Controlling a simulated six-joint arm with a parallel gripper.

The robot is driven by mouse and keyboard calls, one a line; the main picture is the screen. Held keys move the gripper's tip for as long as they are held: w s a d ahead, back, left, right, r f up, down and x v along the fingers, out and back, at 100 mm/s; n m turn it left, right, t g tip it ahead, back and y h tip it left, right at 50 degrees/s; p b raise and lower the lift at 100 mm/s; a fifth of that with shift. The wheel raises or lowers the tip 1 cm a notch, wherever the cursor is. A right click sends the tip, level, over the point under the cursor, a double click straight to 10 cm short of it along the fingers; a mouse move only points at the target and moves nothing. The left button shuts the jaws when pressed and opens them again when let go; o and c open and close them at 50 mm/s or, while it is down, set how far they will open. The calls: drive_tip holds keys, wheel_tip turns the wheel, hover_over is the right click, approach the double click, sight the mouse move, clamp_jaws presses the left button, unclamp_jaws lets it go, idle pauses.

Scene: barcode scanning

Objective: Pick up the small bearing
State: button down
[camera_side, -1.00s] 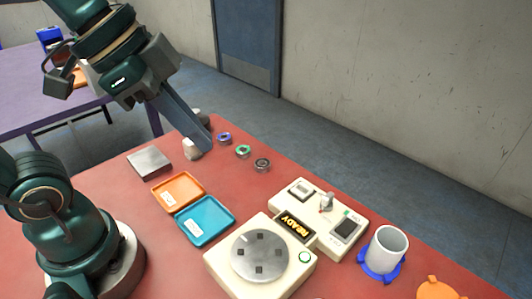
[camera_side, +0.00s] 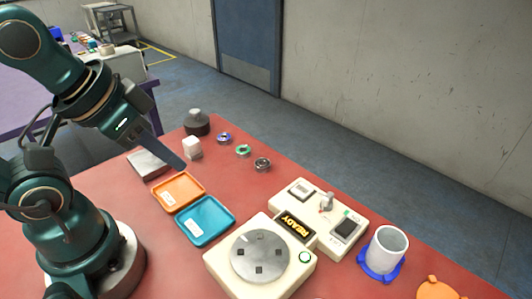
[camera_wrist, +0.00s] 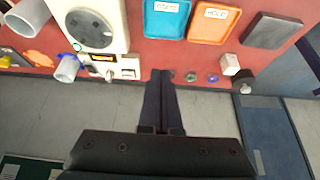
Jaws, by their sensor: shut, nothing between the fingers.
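Several small ring-shaped bearings lie in a row on the red table: a purple-rimmed one (camera_side: 224,138), a green-rimmed one (camera_side: 243,151) and a dark grey one (camera_side: 262,164). I cannot tell which the task calls small. In the wrist view the green one (camera_wrist: 190,77) and the purple one (camera_wrist: 212,78) lie right of my fingertips. My gripper (camera_side: 182,166) is shut and empty, raised above the table near the orange tray. In the wrist view its fingers (camera_wrist: 160,73) are together and partly cover the area by the grey bearing.
An orange tray (camera_side: 199,187) and a blue tray (camera_side: 231,217) lie left of a cream scanner station (camera_side: 213,257) with a round plate. A white block (camera_side: 192,149), a dark weight (camera_side: 196,126) and a grey block (camera_side: 138,157) stand at back left. A white cup (camera_side: 388,244) is at right.

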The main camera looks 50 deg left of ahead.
idle(0.4)
drive_tip(key=shift+c, duration=1.3)
unclamp_jaws()
